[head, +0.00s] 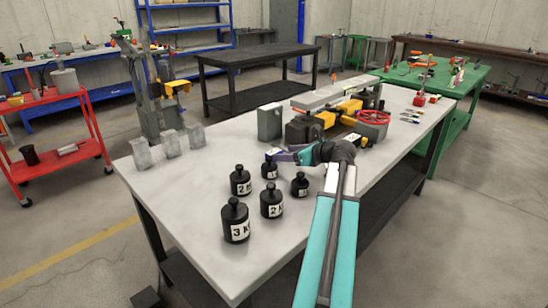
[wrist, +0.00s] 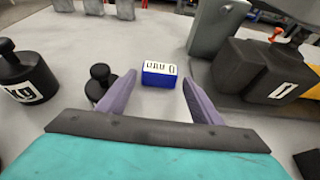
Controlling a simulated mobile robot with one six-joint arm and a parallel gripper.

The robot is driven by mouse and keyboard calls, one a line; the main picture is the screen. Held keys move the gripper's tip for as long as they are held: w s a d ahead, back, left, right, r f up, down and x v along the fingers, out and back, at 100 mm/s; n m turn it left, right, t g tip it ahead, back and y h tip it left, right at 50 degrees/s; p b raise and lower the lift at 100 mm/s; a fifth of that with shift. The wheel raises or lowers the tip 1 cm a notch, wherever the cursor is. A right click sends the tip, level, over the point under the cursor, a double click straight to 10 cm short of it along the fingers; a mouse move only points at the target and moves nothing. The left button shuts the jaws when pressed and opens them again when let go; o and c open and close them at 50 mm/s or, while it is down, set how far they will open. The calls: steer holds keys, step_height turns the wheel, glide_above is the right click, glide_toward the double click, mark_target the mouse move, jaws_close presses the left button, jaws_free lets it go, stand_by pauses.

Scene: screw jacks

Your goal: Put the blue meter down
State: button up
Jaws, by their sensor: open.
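The blue meter (wrist: 158,80) is a small blue box with a white numbered face on top. In the wrist view it rests on the grey tabletop, between and slightly beyond my fingertips. My gripper (wrist: 159,91) is open, with a purple finger on each side of the meter and a visible gap at both sides. In the head view my gripper (head: 278,157) is low over the middle of the table (head: 190,185), and the meter (head: 273,151) shows only as a small pale and blue patch at the fingertips.
Several black weights stand near my gripper, including one marked 3 (head: 235,222) and a small one (wrist: 100,82) close to the left finger. Grey blocks (head: 170,144) stand at left.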

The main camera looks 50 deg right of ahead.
mark_target(276, 152)
steer(key=shift+w, duration=0.1)
steer(key=shift+b+x, duration=0.4)
steer(key=shift+x, duration=2.15)
steer(key=shift+r, duration=0.1)
steer(key=c, duration=0.9)
steer(key=shift+c, duration=0.2)
steer(key=shift+r, duration=0.1)
step_height(276, 152, up, 10)
steer(key=p, duration=0.1)
steer(key=shift+p, duration=0.3)
